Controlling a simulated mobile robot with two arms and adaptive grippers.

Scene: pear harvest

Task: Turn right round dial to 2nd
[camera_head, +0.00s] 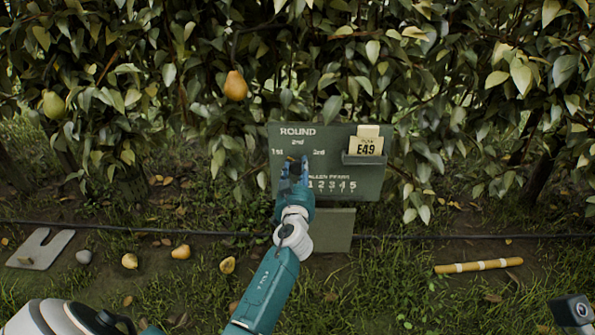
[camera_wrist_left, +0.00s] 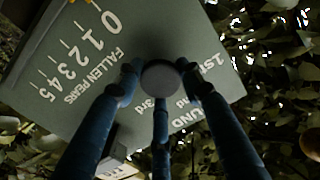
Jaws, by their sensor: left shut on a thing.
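A green board (camera_head: 333,137) stands in front of the hedge, with "ROUND" and the labels 1st, 2nd and 3rd above a "FALLEN PEARS" number scale. My left gripper (camera_head: 295,170) is at the board below the 2nd label and covers most of the round dial in the head view. In the left wrist view the dial (camera_wrist_left: 160,76) is a dark round knob. The left gripper's fingers (camera_wrist_left: 159,88) are closed around it. I cannot tell where the dial points. The board also shows in the left wrist view (camera_wrist_left: 75,75). My right gripper is not in view.
A holder (camera_head: 376,160) with an "E49" card (camera_head: 365,147) is on the board's right. A pear (camera_head: 236,86) hangs above the board. Fallen pears (camera_head: 181,252), a grey plate (camera_head: 40,248) and a banded stick (camera_head: 478,265) lie on the grass. A dark hose (camera_head: 450,237) crosses the ground.

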